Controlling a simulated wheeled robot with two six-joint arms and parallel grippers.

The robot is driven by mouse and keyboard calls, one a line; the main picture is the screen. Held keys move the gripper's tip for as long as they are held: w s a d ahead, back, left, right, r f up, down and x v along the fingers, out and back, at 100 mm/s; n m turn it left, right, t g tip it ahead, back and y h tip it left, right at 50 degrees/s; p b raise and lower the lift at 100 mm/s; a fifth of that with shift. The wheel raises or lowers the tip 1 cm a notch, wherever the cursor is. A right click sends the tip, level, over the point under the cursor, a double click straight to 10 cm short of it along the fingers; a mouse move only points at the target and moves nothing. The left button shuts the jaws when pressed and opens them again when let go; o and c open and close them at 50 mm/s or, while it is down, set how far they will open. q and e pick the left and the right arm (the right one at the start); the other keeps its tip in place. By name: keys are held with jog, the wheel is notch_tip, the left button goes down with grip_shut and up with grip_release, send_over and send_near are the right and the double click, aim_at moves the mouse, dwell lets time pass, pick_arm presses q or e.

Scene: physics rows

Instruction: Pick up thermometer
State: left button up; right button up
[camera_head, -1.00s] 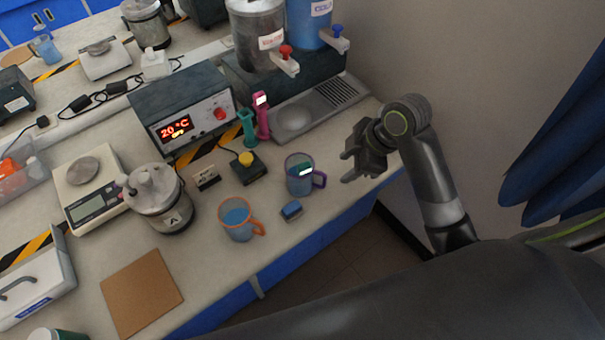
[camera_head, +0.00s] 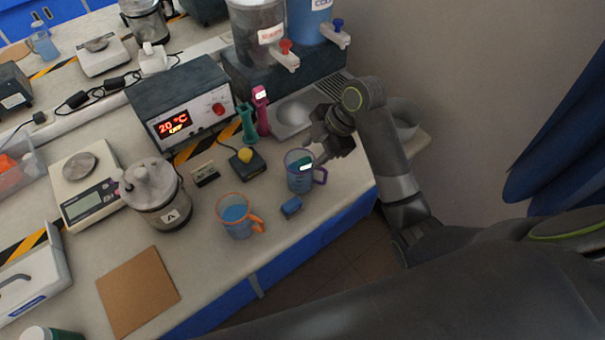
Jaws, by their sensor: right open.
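A pink upright device with a small lit display, which looks like the thermometer (camera_head: 261,112), stands on the bench in front of the drip tray. A similar green upright piece (camera_head: 247,124) stands just left of it. My right gripper (camera_head: 319,154) is open and empty, to the right of the pink device and apart from it. Its fingers are above and beside the rim of a purple-handled mug (camera_head: 299,183); I cannot tell whether they touch it. A small white patch shows at this mug. My left gripper is not in view.
A heater box (camera_head: 190,98) reading 20 °C stands behind a yellow-button box (camera_head: 247,165). Dispensers with taps (camera_head: 258,38) stand at the back. A brown mat (camera_head: 138,290) lies bare.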

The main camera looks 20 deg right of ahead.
aim_at(308, 160)
jog(key=shift+w+a+f, duration=0.1)
jog(key=shift+a+f, duration=0.15)
jog(key=shift+f, duration=0.35)
jog(key=p+x, duration=0.1)
jog(key=x, duration=0.3)
jog(key=shift+p, duration=0.4)
jog(key=shift+a+f, duration=0.2)
jog(key=shift+f, duration=0.4)
jog(key=shift+c, duration=0.3)
grip_shut()
